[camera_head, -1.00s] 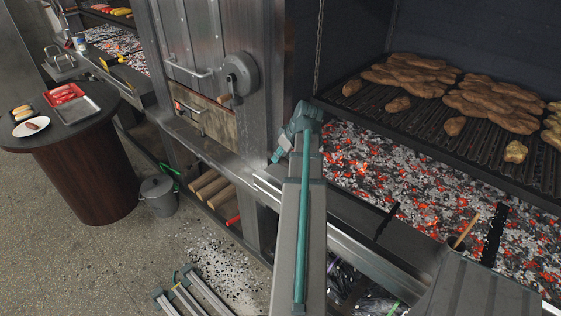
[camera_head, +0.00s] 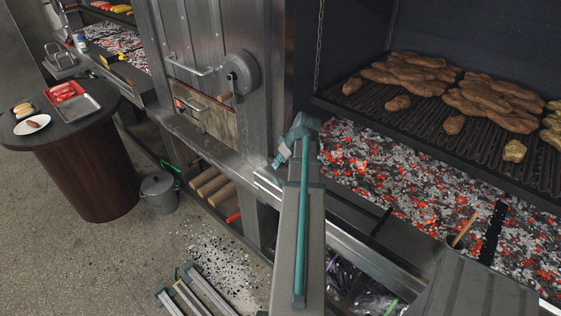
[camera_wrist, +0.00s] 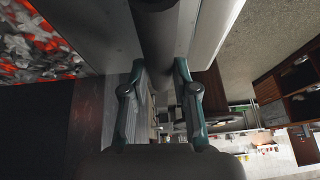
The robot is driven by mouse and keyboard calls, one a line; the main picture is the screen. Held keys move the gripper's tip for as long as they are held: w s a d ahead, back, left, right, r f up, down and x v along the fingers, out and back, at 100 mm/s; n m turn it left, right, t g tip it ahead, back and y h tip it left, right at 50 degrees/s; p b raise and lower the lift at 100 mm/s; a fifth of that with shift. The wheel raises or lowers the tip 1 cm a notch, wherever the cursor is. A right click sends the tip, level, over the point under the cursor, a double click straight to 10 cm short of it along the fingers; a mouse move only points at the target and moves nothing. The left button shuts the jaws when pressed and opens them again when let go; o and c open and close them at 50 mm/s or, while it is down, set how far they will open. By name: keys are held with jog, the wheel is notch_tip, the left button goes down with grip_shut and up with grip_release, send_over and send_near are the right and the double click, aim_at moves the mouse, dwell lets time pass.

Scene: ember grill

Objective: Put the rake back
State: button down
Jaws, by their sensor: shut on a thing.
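In the wrist view my gripper (camera_wrist: 160,72) has its two fingers on either side of a dark round bar (camera_wrist: 156,35), and it is shut on it. The bar looks like the rake's handle, but only a short stretch shows and the rake's head is not visible there. In the head view my gripper (camera_head: 283,153) is small, partly hidden by my arm, at the metal front ledge left of the coal bed. I cannot make out the rake in the head view.
Glowing coals (camera_head: 375,165) lie right of my arm, below a grate (camera_head: 420,110) with browned food. A metal door with a crank (camera_head: 240,75) stands behind. A round table (camera_head: 88,150) and a grey bucket (camera_head: 159,193) are left.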

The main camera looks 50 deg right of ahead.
jog(key=c, duration=0.9)
grip_release()
jog(key=b+v, duration=0.1)
jog(key=v, duration=1.1)
jog(key=shift+b, duration=0.35)
jog(key=shift+r, duration=0.1)
